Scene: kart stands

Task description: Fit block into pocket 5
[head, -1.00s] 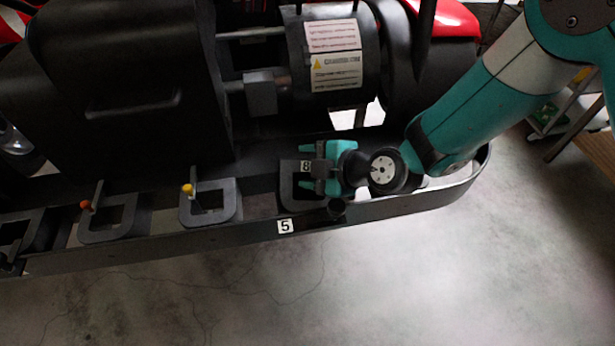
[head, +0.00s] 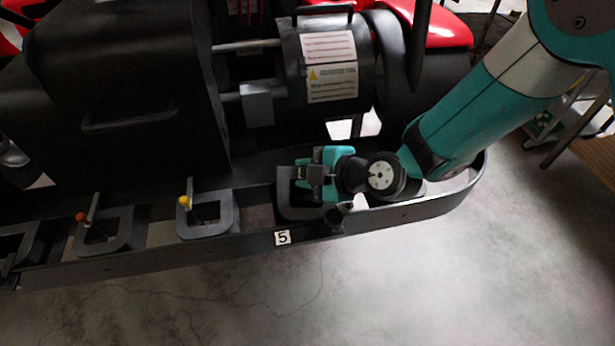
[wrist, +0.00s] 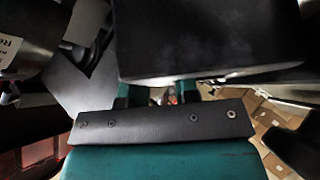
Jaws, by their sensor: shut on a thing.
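Pocket 5 is the dark open frame (head: 284,197) on the rail, just above the white label 5 (head: 282,238) in the head view. My teal gripper (head: 301,173) is over this pocket, reaching in from the right. It is shut on a dark block (head: 301,174), which shows only as a small patch between the fingers. In the wrist view the block (wrist: 210,40) is a large dark shape beyond the gripper's black bar. The gripper hides much of the pocket's opening. I cannot tell whether the block is above the pocket or partly inside it.
A black housing (head: 130,95) and a cylinder with warning labels (head: 331,70) rise behind. Open floor (head: 400,290) lies in front of the rail.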

